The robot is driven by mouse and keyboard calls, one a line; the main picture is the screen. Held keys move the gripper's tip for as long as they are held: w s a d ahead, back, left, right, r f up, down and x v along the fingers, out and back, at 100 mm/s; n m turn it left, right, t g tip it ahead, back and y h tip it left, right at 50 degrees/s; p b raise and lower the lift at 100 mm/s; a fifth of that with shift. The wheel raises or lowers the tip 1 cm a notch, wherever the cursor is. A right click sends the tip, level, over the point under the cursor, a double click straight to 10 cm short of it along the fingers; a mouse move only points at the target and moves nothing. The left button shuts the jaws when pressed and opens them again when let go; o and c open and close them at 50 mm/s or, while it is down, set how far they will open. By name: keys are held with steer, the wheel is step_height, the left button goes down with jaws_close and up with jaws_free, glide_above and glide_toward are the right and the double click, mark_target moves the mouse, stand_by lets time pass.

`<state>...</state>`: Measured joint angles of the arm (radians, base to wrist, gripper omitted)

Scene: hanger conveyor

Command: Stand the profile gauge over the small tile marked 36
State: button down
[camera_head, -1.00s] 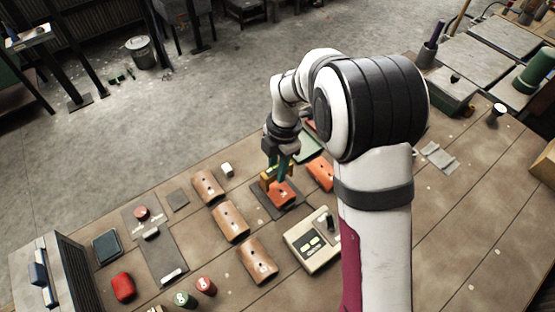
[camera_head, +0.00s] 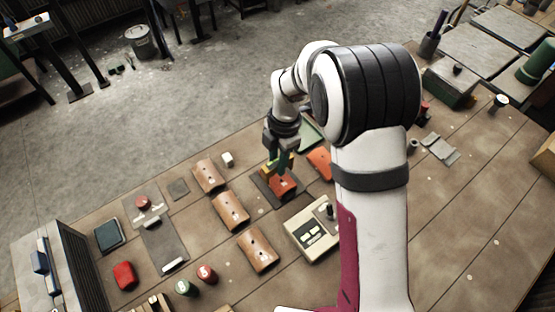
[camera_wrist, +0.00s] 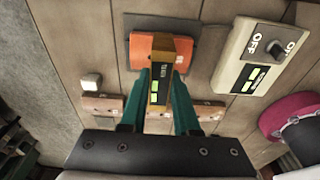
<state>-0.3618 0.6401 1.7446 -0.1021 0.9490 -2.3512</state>
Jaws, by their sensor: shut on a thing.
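My gripper (camera_head: 279,165) has green fingers shut on a yellow-brown block, which I take for the profile gauge (camera_wrist: 160,82). Dark marks and lit green panels show on its face. In the wrist view, the gauge's far end overlaps an orange tile (camera_wrist: 148,47) lying on a dark plate (camera_wrist: 204,50). In the head view the gauge is at or just above this orange tile (camera_head: 286,188); I cannot tell whether they touch. No number 36 is readable on any tile.
Three brown curved tiles (camera_head: 231,210) lie in a row left of the plate. A cream switch box (camera_head: 312,240) stands to its right. Another orange tile (camera_head: 320,161) lies behind, partly hidden by my arm. A white cube (camera_head: 227,159) stands at the back.

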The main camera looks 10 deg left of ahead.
mark_target(277, 176)
steer(key=shift+f, duration=1.75)
steer(key=c, duration=0.6)
jaws_free()
steer(key=shift+f, duration=0.1)
steer(key=shift+o, duration=0.2)
step_height(277, 176, up, 16)
steer(key=w+d, duration=0.1)
steer(key=shift+w+d+f, duration=0.15)
stand_by(1.0)
